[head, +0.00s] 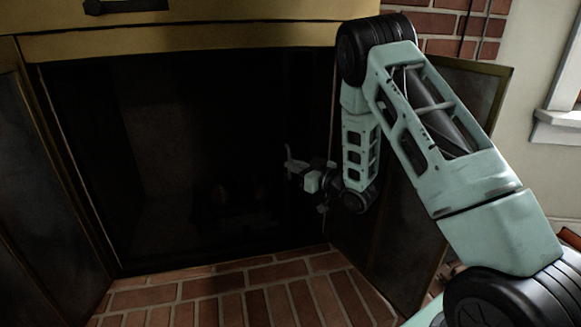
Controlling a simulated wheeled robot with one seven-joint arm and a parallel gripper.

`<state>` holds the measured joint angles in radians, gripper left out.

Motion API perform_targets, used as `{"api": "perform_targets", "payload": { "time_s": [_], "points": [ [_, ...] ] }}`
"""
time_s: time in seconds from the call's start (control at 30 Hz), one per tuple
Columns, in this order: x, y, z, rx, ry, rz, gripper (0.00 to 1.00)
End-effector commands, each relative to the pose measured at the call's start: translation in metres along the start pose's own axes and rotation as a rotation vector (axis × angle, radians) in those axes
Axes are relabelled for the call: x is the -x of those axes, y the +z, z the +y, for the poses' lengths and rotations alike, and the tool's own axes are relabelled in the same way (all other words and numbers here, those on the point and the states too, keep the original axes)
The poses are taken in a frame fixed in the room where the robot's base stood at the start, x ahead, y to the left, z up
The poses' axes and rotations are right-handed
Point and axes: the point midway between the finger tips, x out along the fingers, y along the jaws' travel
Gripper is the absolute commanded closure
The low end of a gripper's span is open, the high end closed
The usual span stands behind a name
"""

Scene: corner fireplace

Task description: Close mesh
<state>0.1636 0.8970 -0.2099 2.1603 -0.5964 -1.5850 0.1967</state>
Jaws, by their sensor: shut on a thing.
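The fireplace opening (170,150) is a very dark recess under a yellow-gold frame (200,40). The mesh is hard to make out in that dark, and I cannot tell how far across it reaches. My gripper (292,165) is at the right part of the opening, pointing left. Its pale fingers look shut, seemingly on the mesh, but the held part is too dark to see clearly.
A left door panel (35,190) and a right door panel (400,240) stand swung open on either side. My arm crosses in front of the right panel. A brick hearth (240,290) lies below, clear of objects.

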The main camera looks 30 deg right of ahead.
Motion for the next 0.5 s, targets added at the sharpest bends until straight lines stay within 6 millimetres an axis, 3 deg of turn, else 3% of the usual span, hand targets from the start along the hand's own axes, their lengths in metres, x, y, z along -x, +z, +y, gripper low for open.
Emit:
{"api": "perform_targets", "payload": {
  "time_s": [0.2, 0.23, 0.3, 0.5],
  "points": [
    [0.0002, 0.0004, 0.0001, 0.000, 0.001, -0.001, 1.00],
    [0.0002, 0.0004, 0.0001, 0.000, 0.001, -0.001, 0.82],
    [0.0001, 0.0004, 0.0000, 0.000, 0.001, -0.001, 0.68],
    [-0.0001, 0.0002, -0.0001, 0.000, 0.001, -0.001, 0.68]
  ]
}}
